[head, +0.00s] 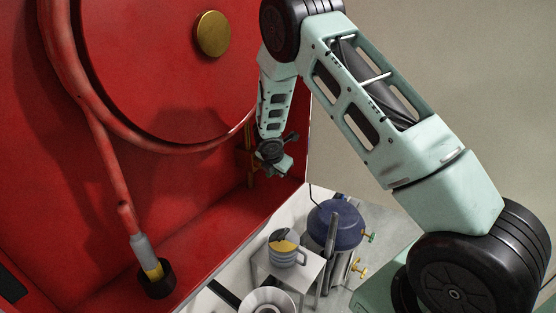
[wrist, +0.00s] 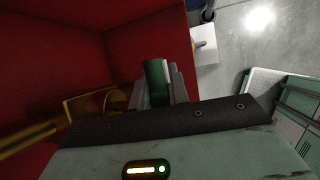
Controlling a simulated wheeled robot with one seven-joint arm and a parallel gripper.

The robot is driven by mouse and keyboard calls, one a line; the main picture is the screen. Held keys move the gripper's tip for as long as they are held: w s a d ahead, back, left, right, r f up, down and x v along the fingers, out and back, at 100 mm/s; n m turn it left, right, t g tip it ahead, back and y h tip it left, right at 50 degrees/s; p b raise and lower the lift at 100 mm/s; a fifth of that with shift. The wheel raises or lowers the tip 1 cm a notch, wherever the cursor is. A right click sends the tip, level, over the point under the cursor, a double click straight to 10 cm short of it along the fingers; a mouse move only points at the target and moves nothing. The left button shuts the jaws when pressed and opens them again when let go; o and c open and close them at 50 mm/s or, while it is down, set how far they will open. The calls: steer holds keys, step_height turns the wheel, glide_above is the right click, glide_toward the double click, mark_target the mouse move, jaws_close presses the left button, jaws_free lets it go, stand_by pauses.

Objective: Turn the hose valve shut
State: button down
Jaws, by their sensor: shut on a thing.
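The hose valve is brass (wrist: 88,108), at the left in the wrist view, with a round brass part beside a pipe inside the red cabinet. A green handle (wrist: 157,82) stands up between the fingers of my gripper (wrist: 160,88), which is shut on it. In the head view my gripper (head: 270,166) is at the cabinet's right side, beside the upright brass pipe (head: 250,170). My gripper and wrist hide most of the valve there, and the handle's exact angle cannot be told.
The red cabinet (head: 210,205) holds a large hose reel (head: 150,75) and a hanging hose with its nozzle (head: 146,258) in a black cup. Below right stand a small white table (head: 312,268) with a striped mug (head: 285,250) and a blue-topped tank (head: 336,222).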

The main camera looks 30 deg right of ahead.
steer(key=shift+a+y+p, duration=0.1)
steer(key=shift+y+p, duration=0.2)
steer(key=shift+p, duration=0.15)
steer(key=c, duration=1.3)
jaws_free()
steer(key=shift+c, duration=0.2)
steer(key=b+v, duration=0.3)
steer(key=v, duration=1.4)
steer(key=shift+r+b, duration=0.2)
steer(key=shift+b, duration=0.1)
steer(key=shift+w, duration=0.2)
